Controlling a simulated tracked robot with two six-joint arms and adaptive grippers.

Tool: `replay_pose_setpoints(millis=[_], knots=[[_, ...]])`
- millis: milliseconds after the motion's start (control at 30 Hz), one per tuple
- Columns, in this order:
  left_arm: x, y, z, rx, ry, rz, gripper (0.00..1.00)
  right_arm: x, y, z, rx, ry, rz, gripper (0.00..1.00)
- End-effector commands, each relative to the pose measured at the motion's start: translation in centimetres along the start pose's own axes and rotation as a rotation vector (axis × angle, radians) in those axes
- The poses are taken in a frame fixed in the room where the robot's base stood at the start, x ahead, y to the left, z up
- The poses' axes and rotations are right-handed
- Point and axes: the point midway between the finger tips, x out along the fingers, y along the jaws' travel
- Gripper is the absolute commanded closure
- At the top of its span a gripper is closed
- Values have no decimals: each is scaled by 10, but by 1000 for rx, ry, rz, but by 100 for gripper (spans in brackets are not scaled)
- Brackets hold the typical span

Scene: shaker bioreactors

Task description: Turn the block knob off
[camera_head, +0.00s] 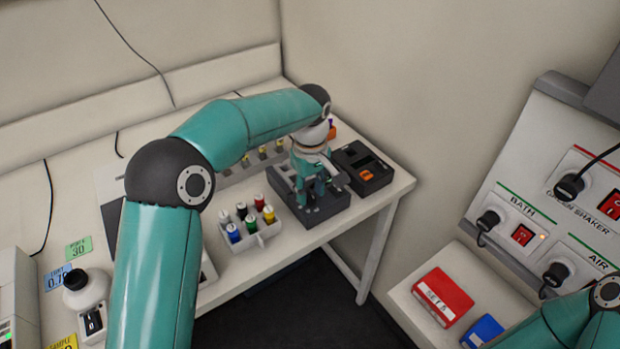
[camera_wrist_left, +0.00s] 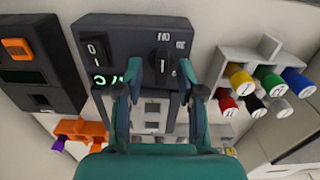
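The dark block unit (camera_head: 328,207) stands near the right end of the white bench, under my left gripper (camera_head: 317,193). In the left wrist view the unit (camera_wrist_left: 125,30) shows a black rocker switch (camera_wrist_left: 96,49), a green lit display and the dark block knob (camera_wrist_left: 162,62). My left gripper (camera_wrist_left: 159,75) is open, with one fingertip on each side of the knob. I cannot tell whether the fingertips touch it. In the head view the arm and gripper hide the knob. Part of my right arm shows at the lower right; its gripper is out of view.
Another dark unit with an orange switch (camera_head: 366,174) stands right beside the block unit. A white rack (camera_head: 257,238) of coloured-capped tubes stands to its left. A wall panel (camera_head: 505,205) with knobs and red switches is at the right, above a red box (camera_head: 443,296).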

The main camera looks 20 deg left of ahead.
Motion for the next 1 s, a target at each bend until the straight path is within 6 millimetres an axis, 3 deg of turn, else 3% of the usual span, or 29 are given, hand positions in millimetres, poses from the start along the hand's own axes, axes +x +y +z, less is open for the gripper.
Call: replay_pose_setpoints(millis=[167,600,800,1000], knots=[[-18,1,0,0,1,4,61,0,0,0,0,0,0,60],[-100,2,-1,-1,3,5,61,0,0,0,0,0,0,60],[-116,2,-1,0,2,3,61,0,0,0,0,0,0,60],[-118,2,-1,0,1,2,61,0,0,0,0,-1,0,60]])
